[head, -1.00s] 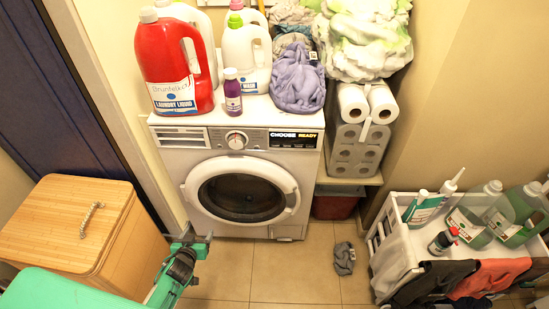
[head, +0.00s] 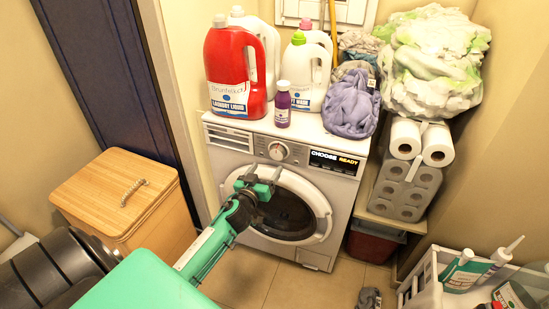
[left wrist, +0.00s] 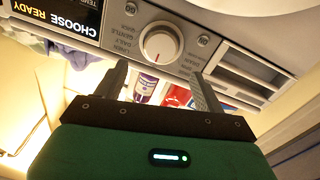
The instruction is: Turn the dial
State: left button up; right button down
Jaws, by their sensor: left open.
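The dial (head: 278,151) is a round pale knob with a red mark on the washer's (head: 236,160) front panel, left of the lit "CHOOSE READY" display (head: 334,160). In the left wrist view the dial (left wrist: 161,42) shows near the top centre, beyond the fingertips. My left gripper (head: 262,178) is in front of the washer door, a little below the dial. My right gripper is not in view.
A red laundry jug (head: 234,92), a purple bottle (head: 282,108) and white jugs stand on the washer with a purple cloth (head: 351,105). A wooden hamper (head: 113,190) stands at left. A white basket (head: 425,275) with bottles is at lower right. Floor between is mostly clear.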

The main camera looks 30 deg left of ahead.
aim_at(276, 154)
pick_arm(q)
jog(key=w, duration=0.3)
jog(key=w+a, duration=0.1)
jog(key=w, duration=0.3)
jog(key=shift+a, duration=0.2)
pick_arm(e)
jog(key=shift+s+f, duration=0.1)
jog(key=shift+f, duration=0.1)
pick_arm(q)
jog(key=shift+c, duration=0.4)
jog(key=c, duration=0.9)
